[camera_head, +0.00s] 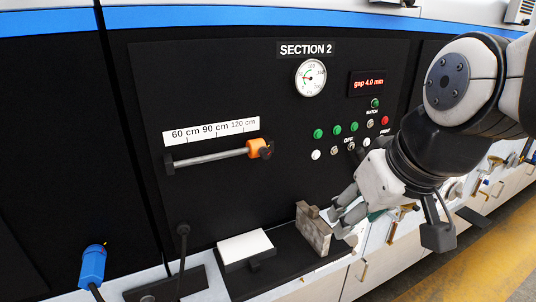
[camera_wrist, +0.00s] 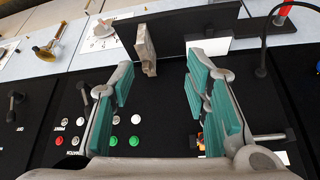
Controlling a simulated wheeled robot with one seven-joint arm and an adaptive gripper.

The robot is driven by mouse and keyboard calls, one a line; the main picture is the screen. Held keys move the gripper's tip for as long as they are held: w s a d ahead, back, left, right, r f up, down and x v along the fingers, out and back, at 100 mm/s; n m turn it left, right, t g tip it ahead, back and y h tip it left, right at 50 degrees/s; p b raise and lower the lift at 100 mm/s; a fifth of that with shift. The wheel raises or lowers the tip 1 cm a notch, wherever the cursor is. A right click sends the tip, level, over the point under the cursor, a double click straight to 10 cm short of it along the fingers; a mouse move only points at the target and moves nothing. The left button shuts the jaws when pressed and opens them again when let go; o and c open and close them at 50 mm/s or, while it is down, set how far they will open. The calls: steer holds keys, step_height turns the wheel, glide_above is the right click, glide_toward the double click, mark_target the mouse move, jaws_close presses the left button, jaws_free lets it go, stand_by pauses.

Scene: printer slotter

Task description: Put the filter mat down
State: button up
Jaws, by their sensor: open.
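A mottled grey-brown slab with a small raised tab (camera_head: 313,230), apparently the filter mat, stands upright on the black ledge below the SECTION 2 panel. The slab shows in the wrist view (camera_wrist: 146,45) beyond the fingertips, nearer the left finger. My gripper (camera_head: 341,220) is just right of the slab in the head view. In the wrist view my gripper (camera_wrist: 158,75) has its teal-padded fingers wide apart, with nothing between the pads. The slab's underside and its contact with the ledge are partly hidden.
A white pad (camera_head: 245,245) lies on a black holder left of the slab. Above are a rod with an orange slider (camera_head: 256,149), a gauge (camera_head: 310,77) and several buttons. A black lever (camera_head: 182,240) and a blue handle (camera_head: 93,265) stand further left.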

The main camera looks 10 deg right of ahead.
steer(key=shift+m+h, duration=0.3)
steer(key=shift+m, duration=0.4)
steer(key=s, duration=0.5)
steer(key=shift+s+d+r, duration=0.1)
steer(key=shift+d, duration=0.3)
steer(key=shift+w+f+b, duration=0.25)
steer(key=shift+w+b, duration=0.05)
